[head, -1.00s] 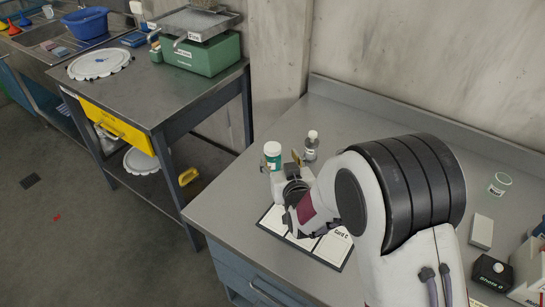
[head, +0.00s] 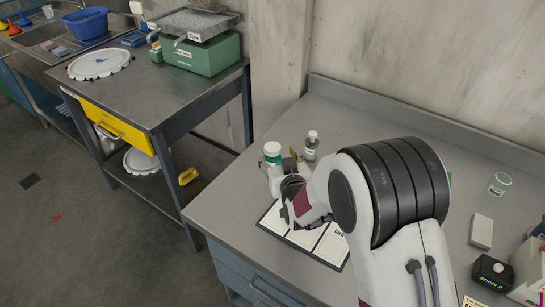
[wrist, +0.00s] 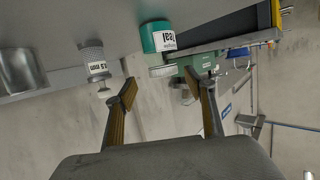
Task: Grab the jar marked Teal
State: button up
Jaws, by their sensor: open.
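The jar marked Teal (wrist: 160,38) has a teal body, a white label and a white lid. It shows upside down in the wrist view, ahead of the gap between my fingertips. In the head view the jar (head: 272,150) stands on the grey bench, its lower part hidden behind my gripper (head: 293,163). My gripper (wrist: 160,82) is open, with nothing between its fingers. I cannot tell the exact distance left between fingertips and jar.
A small labelled bottle (head: 311,146) stands right of the jar; it also shows in the wrist view (wrist: 95,62). The bench's back right is mostly clear.

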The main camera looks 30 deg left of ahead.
aim_at(274, 153)
jog(key=shift+s+f+x, duration=0.1)
jog(key=shift+x, duration=0.6)
jog(key=shift+s+f+x, duration=0.15)
jog(key=shift+x, duration=1.8)
jog(key=shift+a, duration=0.1)
jog(key=shift+c, duration=0.3)
jog(key=c, duration=1.3)
